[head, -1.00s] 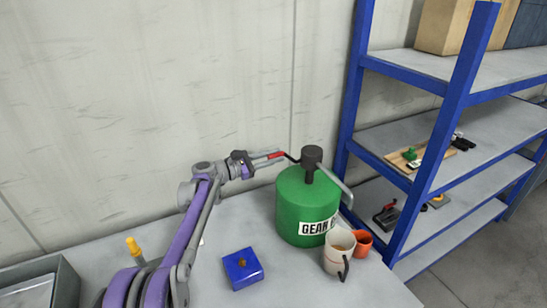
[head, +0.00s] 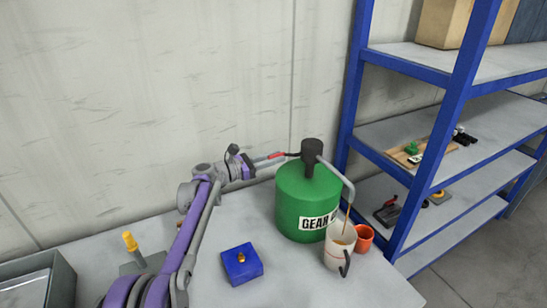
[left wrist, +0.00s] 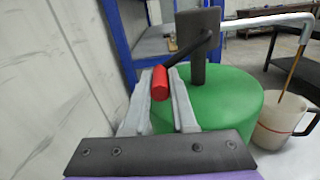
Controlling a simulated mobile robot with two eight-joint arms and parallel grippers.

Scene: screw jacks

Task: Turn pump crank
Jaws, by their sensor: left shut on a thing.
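A green drum (head: 298,207) with a "GEAR" label stands on the grey table. A black pump head (head: 312,152) sits on its top, and a grey spout (head: 341,178) bends out to the right. My left gripper (head: 277,157) is shut on the red crank handle (left wrist: 160,83), left of the pump head; its fingers (left wrist: 160,97) lie on both sides of the handle in the left wrist view. A thin brown stream (head: 347,217) runs from the spout into a white mug (head: 339,250) with a dark handle. My right gripper is not in view.
An orange cup (head: 364,238) stands right beside the mug. A blue block (head: 242,265) with a brass knob lies in front of the drum. A yellow-handled thing (head: 130,242) and a grey bin (head: 45,277) are at the left. A blue shelf rack (head: 445,125) stands close on the right.

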